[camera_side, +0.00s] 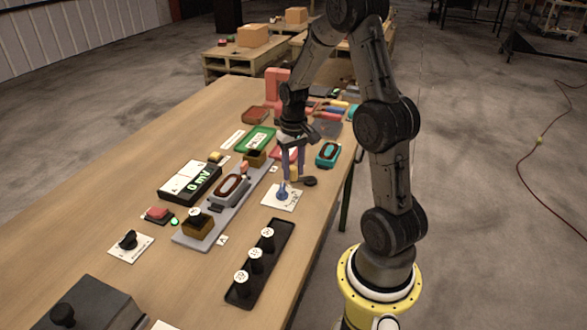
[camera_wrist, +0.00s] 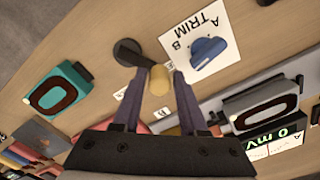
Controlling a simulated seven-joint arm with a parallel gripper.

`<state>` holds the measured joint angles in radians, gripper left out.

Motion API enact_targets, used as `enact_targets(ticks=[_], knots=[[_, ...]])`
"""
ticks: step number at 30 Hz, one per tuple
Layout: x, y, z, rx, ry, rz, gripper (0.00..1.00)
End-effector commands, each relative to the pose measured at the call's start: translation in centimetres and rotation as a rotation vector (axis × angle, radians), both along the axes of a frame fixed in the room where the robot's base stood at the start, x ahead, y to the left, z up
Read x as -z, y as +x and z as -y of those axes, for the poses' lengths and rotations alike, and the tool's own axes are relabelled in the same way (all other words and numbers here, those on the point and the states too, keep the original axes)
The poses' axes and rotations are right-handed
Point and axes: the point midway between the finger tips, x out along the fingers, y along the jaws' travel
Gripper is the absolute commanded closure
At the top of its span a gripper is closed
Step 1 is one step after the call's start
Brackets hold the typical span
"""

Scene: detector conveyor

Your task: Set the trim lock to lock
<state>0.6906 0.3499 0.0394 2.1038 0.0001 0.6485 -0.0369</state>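The trim lock appears to be a dark lever (camera_wrist: 130,52) with a brass-coloured cylinder (camera_wrist: 160,80) at its end, beside the trim card. In the side view its dark round part (camera_side: 310,181) lies just right of my gripper (camera_side: 292,172). In the wrist view my gripper (camera_wrist: 159,72) is open, with one finger on each side of the brass cylinder. Gaps seem to show beside it; contact cannot be told. Small white labels near the left finger are partly hidden and unreadable. The blue trim knob (camera_wrist: 208,50) sits on a white card marked TRIM, A and B.
A grey rail (camera_side: 222,208) with a red-ringed block and a meter (camera_side: 190,183) reading 0 mV stand left of my gripper. A teal block (camera_side: 328,154) is to the right. A black tray (camera_side: 260,265) with three white-topped knobs is nearer the camera.

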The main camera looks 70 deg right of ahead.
Motion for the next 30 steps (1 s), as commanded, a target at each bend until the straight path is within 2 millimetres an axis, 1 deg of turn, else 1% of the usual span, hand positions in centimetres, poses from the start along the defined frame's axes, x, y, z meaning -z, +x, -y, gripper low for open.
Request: enact_targets(ticks=[1,5,6,15,20,26,30], knots=[[0.0,0.0,0.0,0.000,0.000,0.000,0.69],[0.0,0.0,0.0,0.000,0.000,0.000,0.92],[0.0,0.0,0.0,0.000,0.000,0.000,0.99],[0.0,0.0,0.0,0.006,0.000,0.000,1.00],[0.0,0.1,0.2,0.043,0.000,0.000,1.00],[-0.1,0.4,0.7,0.156,-0.001,0.001,1.00],[-0.1,0.6,1.3,0.272,0.000,0.001,1.00]])
